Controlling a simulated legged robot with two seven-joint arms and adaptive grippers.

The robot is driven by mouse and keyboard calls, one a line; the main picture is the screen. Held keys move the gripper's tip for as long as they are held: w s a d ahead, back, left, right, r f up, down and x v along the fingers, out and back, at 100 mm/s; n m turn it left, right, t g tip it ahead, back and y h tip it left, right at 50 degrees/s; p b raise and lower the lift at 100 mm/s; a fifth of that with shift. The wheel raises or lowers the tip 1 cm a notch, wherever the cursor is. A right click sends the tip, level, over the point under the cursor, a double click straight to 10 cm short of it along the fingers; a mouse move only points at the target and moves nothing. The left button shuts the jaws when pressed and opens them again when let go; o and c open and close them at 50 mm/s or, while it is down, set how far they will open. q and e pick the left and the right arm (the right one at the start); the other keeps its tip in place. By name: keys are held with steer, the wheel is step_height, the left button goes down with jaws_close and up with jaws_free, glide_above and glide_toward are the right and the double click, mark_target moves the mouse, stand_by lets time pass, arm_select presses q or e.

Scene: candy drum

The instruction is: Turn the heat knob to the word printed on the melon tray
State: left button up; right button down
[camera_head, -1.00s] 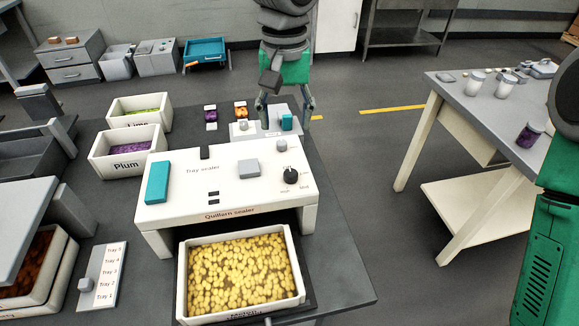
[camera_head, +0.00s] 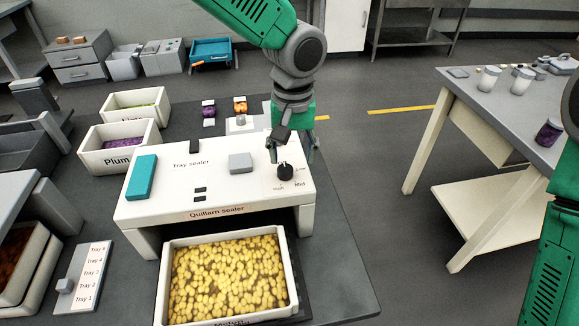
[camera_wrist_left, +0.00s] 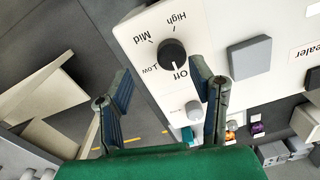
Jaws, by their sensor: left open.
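The heat knob (camera_head: 285,171) is a round black dial on the right of the white Quillarn sealer (camera_head: 222,213). In the left wrist view the knob (camera_wrist_left: 172,53) is ringed by the words Off, Low, Mid and High, and its light mark points to Off. My left gripper (camera_head: 293,152) is open at the knob. My right gripper is out of view.
A grey block (camera_head: 240,163) and a teal block (camera_head: 141,177) stand on the sealer top, left of the knob. The Plum tray (camera_head: 117,160) is at the left. A side table with jars (camera_head: 548,133) stands to the right, across clear floor.

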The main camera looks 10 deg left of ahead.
mark_target(288, 168)
arm_select(q)
step_height(288, 168, down, 3)
steer(key=shift+s+d+r, duration=0.1)
steer(key=shift+r, duration=0.1)
steer(key=a, duration=0.1)
steer(key=a+f, duration=0.1)
steer(key=shift+a+f, duration=0.25)
steer(key=shift+a, duration=0.25)
steer(key=shift+d+r, duration=0.1)
steer(key=shift+d, duration=0.6)
steer(key=c, duration=1)
steer(key=shift+d, duration=0.4)
steer(key=shift+c, duration=0.6)
steer(key=shift+a, duration=0.1)
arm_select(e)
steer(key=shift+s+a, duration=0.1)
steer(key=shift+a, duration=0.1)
